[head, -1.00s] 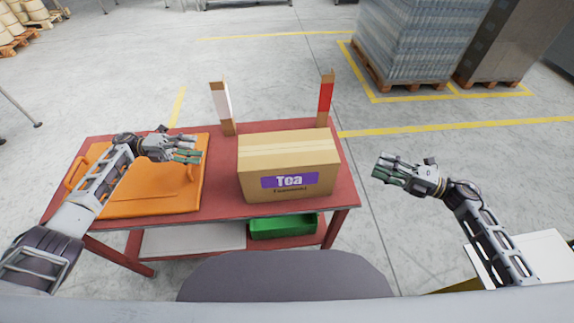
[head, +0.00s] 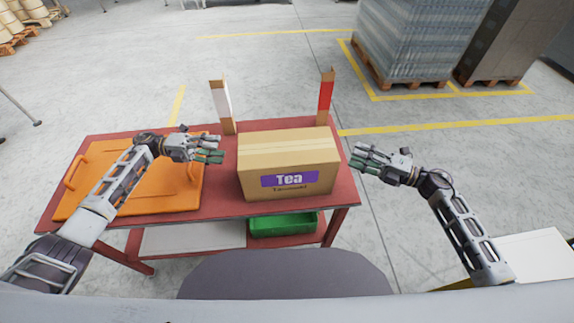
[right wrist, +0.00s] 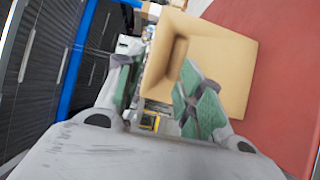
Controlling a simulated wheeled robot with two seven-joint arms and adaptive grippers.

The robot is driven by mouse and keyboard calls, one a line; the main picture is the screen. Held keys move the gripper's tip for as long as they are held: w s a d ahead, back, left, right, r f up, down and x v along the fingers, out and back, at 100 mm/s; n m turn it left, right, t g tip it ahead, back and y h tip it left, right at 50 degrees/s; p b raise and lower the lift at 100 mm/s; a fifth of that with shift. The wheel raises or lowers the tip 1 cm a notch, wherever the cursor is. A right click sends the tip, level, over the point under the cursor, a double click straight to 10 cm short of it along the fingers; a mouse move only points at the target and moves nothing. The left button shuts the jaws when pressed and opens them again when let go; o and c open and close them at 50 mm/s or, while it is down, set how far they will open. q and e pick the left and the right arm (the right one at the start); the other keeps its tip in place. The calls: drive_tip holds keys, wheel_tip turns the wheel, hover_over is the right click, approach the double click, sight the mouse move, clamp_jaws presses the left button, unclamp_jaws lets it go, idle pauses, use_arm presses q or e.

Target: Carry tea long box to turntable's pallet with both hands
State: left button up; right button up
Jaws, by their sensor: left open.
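The tea long box (head: 288,165), a closed tan carton with a purple "Tea" label, stands on the right part of the red table (head: 222,203). My left gripper (head: 217,150) is open, just left of the box with a small gap. My right gripper (head: 358,158) is open, right of the box and past the table's right edge, apart from it. In the right wrist view, its spread green-padded fingers (right wrist: 155,90) face a tan carton side (right wrist: 218,72) with a darker patch. I cannot identify the turntable's pallet in these views.
An orange board (head: 150,195) with handles lies on the table's left part, beneath my left arm. Two upright posts, white (head: 222,100) and red (head: 326,95), stand behind the box. A green bin (head: 283,225) sits on the lower shelf. Wrapped goods (head: 415,40) stand at the back right.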

use_arm(q)
drive_tip(key=d, duration=0.6)
drive_tip(key=shift+s+d, duration=0.2)
drive_tip(key=shift+s, duration=0.15)
use_arm(e)
drive_tip(key=x, duration=0.6)
drive_tip(key=shift+a, duration=0.15)
drive_tip(key=shift+w, duration=0.1)
use_arm(q)
drive_tip(key=shift+c, duration=0.3)
use_arm(e)
drive_tip(key=shift+c, duration=0.4)
use_arm(q)
drive_tip(key=c, duration=0.7)
use_arm(e)
drive_tip(key=c, duration=0.7)
use_arm(q)
clamp_jaws()
use_arm(e)
clamp_jaws()
drive_tip(key=shift+r, duration=0.15)
